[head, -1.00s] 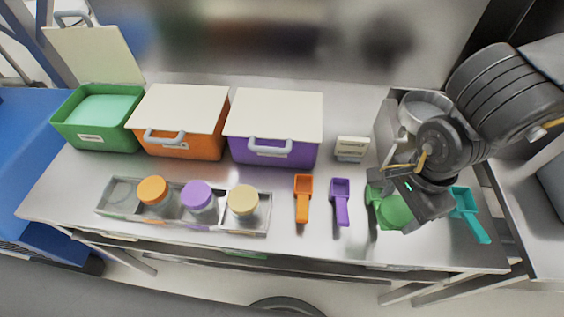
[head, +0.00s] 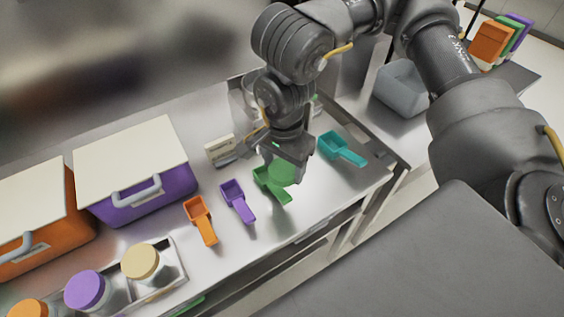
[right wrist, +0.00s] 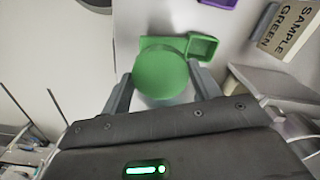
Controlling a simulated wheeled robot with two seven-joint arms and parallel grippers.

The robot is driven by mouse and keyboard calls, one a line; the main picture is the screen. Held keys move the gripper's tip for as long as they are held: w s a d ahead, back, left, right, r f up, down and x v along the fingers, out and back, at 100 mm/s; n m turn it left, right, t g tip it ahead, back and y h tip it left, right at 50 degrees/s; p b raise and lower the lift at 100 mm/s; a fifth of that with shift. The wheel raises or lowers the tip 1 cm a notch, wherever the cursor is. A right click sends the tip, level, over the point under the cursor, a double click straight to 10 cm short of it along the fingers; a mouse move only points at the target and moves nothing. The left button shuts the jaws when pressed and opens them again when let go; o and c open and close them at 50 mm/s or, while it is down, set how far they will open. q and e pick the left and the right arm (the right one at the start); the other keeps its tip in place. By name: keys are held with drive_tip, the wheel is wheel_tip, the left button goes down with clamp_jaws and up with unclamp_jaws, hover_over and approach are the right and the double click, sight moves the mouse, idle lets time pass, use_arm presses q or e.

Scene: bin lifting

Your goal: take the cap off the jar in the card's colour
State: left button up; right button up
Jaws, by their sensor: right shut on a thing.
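The card (head: 220,150) stands on the bench and reads "SAMPLE GREEN" in the right wrist view (right wrist: 287,28). My right gripper (head: 284,168) points down and is shut on a round green cap (head: 283,175). The green cap (right wrist: 160,72) sits between the two fingers in the right wrist view, with a pale, glassy jar body (right wrist: 166,101) showing at its lower edge. Most of that jar is hidden. I cannot tell whether cap and jar are apart. My left gripper is out of view.
A green scoop (head: 273,188) lies close beside the cap. Purple (head: 237,201), orange (head: 201,221) and teal (head: 343,150) scoops lie nearby. A tray (head: 172,290) holds capped jars at lower left. Lidded purple (head: 150,197) and orange (head: 40,235) bins stand behind.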

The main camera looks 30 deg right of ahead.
drive_tip(key=w+d+f, duration=0.1)
drive_tip(key=w+f, duration=0.1)
drive_tip(key=w+d+f+p, duration=0.1)
drive_tip(key=w+d+f, duration=0.1)
drive_tip(key=w, duration=0.1)
drive_tip(key=w+d+f, duration=0.1)
drive_tip(key=w+f, duration=0.1)
drive_tip(key=shift+w+d+f, duration=0.15)
drive_tip(key=shift+w+f, duration=0.1)
drive_tip(key=shift+f, duration=0.1)
drive_tip(key=shift+w+d+f+p, duration=0.25)
drive_tip(key=shift+w+f+p, duration=0.1)
drive_tip(key=shift+f, duration=0.25)
wheel_tip(320, 180, down, 3)
drive_tip(key=shift+w+r+p, duration=0.1)
drive_tip(key=shift+p, duration=0.35)
drive_tip(key=shift+f, duration=0.2)
